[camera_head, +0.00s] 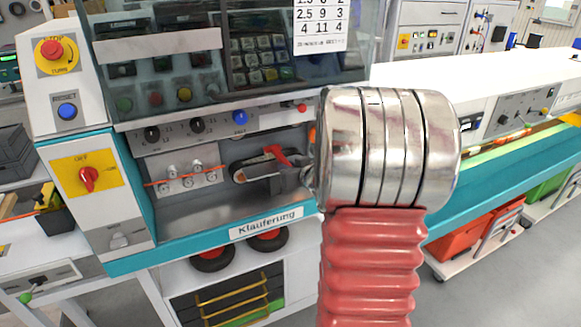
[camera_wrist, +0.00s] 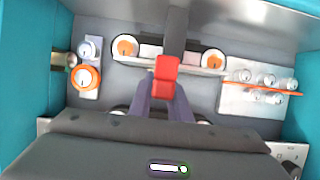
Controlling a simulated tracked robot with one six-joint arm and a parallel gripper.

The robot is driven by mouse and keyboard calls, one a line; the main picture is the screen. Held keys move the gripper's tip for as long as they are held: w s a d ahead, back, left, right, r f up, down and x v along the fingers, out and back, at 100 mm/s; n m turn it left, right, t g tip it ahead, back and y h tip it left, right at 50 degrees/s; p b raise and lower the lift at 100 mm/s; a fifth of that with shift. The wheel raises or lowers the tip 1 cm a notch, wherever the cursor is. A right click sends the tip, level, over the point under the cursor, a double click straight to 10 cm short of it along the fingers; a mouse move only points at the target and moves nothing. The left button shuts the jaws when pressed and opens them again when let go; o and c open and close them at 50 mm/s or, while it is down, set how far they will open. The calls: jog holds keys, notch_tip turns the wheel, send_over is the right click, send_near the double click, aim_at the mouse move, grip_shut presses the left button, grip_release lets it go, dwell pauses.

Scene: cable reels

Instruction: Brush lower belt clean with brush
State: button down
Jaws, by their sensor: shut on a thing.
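My gripper (camera_wrist: 163,92) is shut on a small red block-shaped piece, which I take to be the brush (camera_wrist: 166,74). The brush also shows as a red shape in the head view (camera_head: 275,153). Any bristles are hidden. The brush is in front of a belt with two orange-and-white rollers (camera_wrist: 125,48), inside the teal machine. Part of this belt is covered by the brush and my fingers. I cannot tell whether they touch. Another roller pair shows partly behind my gripper in the wrist view. In the head view my gripper (camera_head: 290,178) is small and partly behind my arm.
A panel with silver knobs and an orange cord (camera_head: 186,178) is left of the belt in the head view. Teal side walls (camera_wrist: 25,70) close in the bay. A clear cover (camera_head: 170,60) and a knob row (camera_head: 197,125) are above it. The labelled front edge (camera_head: 266,224) is below.

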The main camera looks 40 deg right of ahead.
jog(key=shift+w+a, duration=0.2)
jog(key=shift+a, duration=0.5)
jog(key=shift+w+a, duration=0.2)
jog(key=shift+a, duration=0.45)
jog(key=shift+w+a, duration=0.2)
jog(key=shift+a, duration=0.5)
jog(key=shift+w+a, duration=0.2)
jog(key=shift+a, duration=0.45)
jog(key=shift+w+a, duration=0.2)
jog(key=shift+a, duration=0.5)
jog(key=shift+w+a, duration=0.2)
jog(key=shift+a, duration=0.45)
jog(key=shift+s+d+f, duration=0.1)
jog(key=shift+s+d, duration=0.1)
jog(key=shift+d, duration=0.5)
jog(key=shift+s+d, duration=0.25)
jog(key=shift+d, duration=0.45)
jog(key=shift+s+d+f, duration=0.1)
jog(key=shift+s+d, duration=0.1)
jog(key=shift+d, duration=0.6)
jog(key=shift+s+d+r, duration=0.1)
jog(key=shift+s+d, duration=0.1)
jog(key=shift+d, duration=0.45)
jog(key=shift+s+d, duration=0.2)
jog(key=shift+d, duration=0.4)
jog(key=shift+s+d+r, duration=0.1)
jog(key=shift+s+d, duration=0.1)
jog(key=shift+d, duration=0.55)
